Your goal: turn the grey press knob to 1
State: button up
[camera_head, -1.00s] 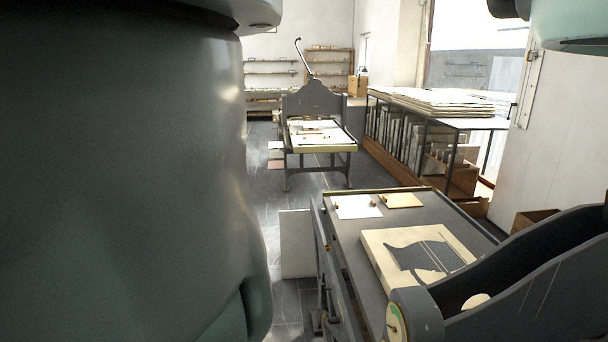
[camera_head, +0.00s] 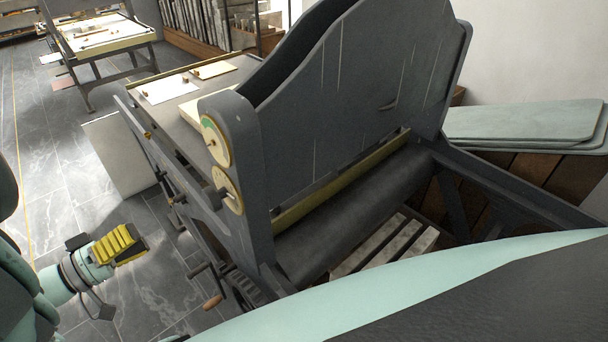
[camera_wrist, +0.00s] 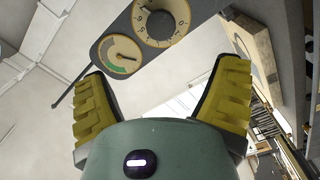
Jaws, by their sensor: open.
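The grey press knob (camera_head: 221,196) sticks out from the lower cream dial on the side of the press's upright. In the wrist view the knob (camera_wrist: 160,24) sits in the middle of a numbered dial at the top, beyond my fingers. The dial's top is cut off, and I cannot tell which number the knob points to. My gripper (camera_head: 122,245) has yellow finger pads and is open and empty, left of and lower in the picture than the knob. In the wrist view the fingers of my gripper (camera_wrist: 160,98) stand wide apart, apart from the knob.
A gauge (camera_head: 214,141) with a green sector sits above the knob's dial; it also shows in the wrist view (camera_wrist: 120,57). A wooden-handled crank (camera_head: 212,301) juts out low on the press. A pale panel (camera_head: 118,155) stands left of the press. The floor around my gripper is clear.

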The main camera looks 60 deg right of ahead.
aim_at(207, 201)
jog(key=p+x, duration=0.3)
jog(key=x, duration=1.2)
jog(key=shift+d, duration=0.35)
jog(key=shift+c, duration=0.5)
jog(key=shift+a, duration=0.1)
jog(key=c, duration=1.1)
jog(key=shift+w, duration=0.1)
